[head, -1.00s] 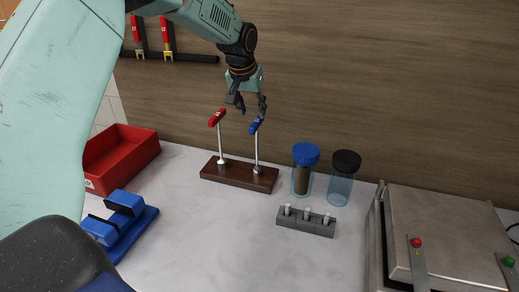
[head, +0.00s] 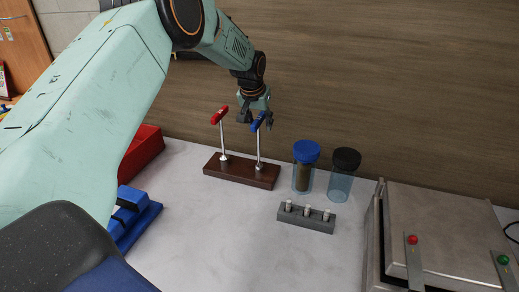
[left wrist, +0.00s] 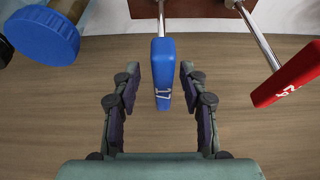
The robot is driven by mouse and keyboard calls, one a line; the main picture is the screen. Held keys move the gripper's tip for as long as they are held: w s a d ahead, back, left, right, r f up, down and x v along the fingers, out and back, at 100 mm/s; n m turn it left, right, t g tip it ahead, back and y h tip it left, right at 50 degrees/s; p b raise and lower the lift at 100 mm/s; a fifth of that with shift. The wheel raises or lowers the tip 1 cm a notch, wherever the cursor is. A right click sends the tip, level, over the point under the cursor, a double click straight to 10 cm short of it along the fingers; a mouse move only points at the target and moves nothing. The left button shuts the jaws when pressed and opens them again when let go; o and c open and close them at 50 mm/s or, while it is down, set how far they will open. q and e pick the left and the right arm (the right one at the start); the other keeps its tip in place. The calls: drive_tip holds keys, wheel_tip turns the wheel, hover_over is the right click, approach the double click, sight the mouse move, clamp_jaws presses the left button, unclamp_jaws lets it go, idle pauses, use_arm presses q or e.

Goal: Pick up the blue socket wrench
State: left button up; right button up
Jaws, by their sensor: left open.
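The blue socket wrench (head: 258,122) stands upright in the brown wooden stand (head: 241,173), its blue T-handle at the top of a metal shaft. The red socket wrench (head: 219,116) stands to its left in the same stand. My left gripper (head: 256,117) is at the blue handle from above. In the left wrist view the blue handle (left wrist: 162,75) lies between the two open fingers, with a gap on each side. The red handle (left wrist: 288,76) is outside the fingers, to the right. My right gripper is not in view.
A blue-lidded jar (head: 305,168) and a black-lidded jar (head: 343,174) stand to the right of the stand. A grey block (head: 306,218) with white pegs is in front of them. A metal case (head: 445,235) is at the right. A red bin (head: 142,150) is at the left.

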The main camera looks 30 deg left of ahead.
use_arm(q)
drive_tip(key=shift+a+f, duration=0.15)
drive_tip(key=shift+a, duration=0.1)
drive_tip(key=c, duration=0.5)
drive_tip(key=shift+d, duration=0.2)
clamp_jaws()
